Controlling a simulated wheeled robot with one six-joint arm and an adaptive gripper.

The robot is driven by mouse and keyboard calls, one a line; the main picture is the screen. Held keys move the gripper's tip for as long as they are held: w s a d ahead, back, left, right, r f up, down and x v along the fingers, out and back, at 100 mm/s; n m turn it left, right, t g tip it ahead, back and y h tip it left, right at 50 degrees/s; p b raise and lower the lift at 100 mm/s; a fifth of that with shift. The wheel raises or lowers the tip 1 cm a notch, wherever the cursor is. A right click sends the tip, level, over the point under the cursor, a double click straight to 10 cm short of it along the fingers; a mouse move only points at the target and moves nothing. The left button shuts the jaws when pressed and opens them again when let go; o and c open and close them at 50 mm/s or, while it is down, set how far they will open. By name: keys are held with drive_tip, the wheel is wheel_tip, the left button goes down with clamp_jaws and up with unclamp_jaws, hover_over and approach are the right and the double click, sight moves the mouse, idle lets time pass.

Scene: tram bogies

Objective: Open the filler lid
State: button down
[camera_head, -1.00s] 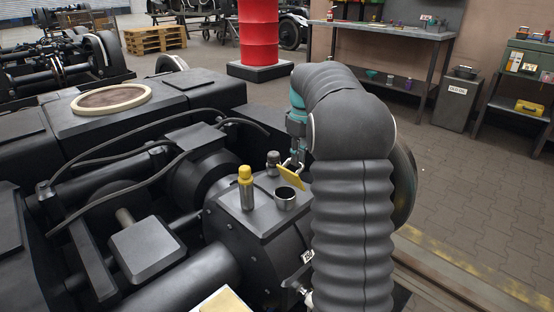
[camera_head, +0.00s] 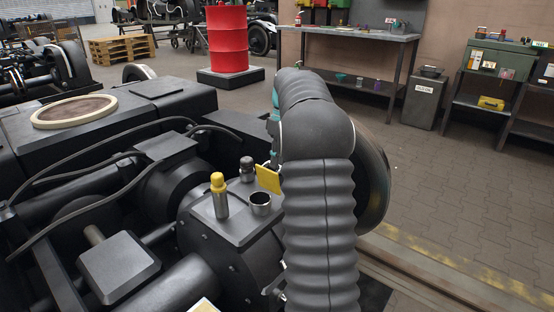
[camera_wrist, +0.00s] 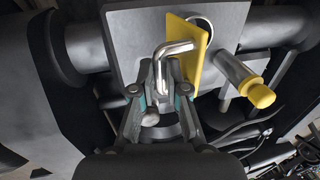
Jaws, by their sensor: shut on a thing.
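The filler lid (camera_head: 268,179) is a yellow plate standing steeply on edge beside the filler neck (camera_head: 260,204), whose round mouth is uncovered. In the wrist view the lid (camera_wrist: 190,52) stands next to the neck's ring (camera_wrist: 203,22). A bent metal handle (camera_wrist: 172,49) projects from the lid's near face. My gripper (camera_wrist: 166,82) is shut on this handle. In the head view my arm hides the gripper and part of the lid.
A yellow-capped metal post (camera_head: 219,196) and a dark-capped post (camera_head: 247,169) stand on the gearbox top close to the neck. The yellow-capped post also shows in the wrist view (camera_wrist: 240,78). Cables (camera_head: 110,152) run at the left. Open floor lies right.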

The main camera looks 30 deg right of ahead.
drive_tip(key=shift+s+d+f, duration=0.1)
drive_tip(key=shift+d+f, duration=0.05)
drive_tip(key=shift+f, duration=0.2)
drive_tip(key=c, duration=1.2)
unclamp_jaws()
drive_tip(key=shift+d, duration=0.1)
drive_tip(key=shift+r, duration=0.2)
drive_tip(key=v, duration=1.1)
drive_tip(key=shift+r, duration=0.35)
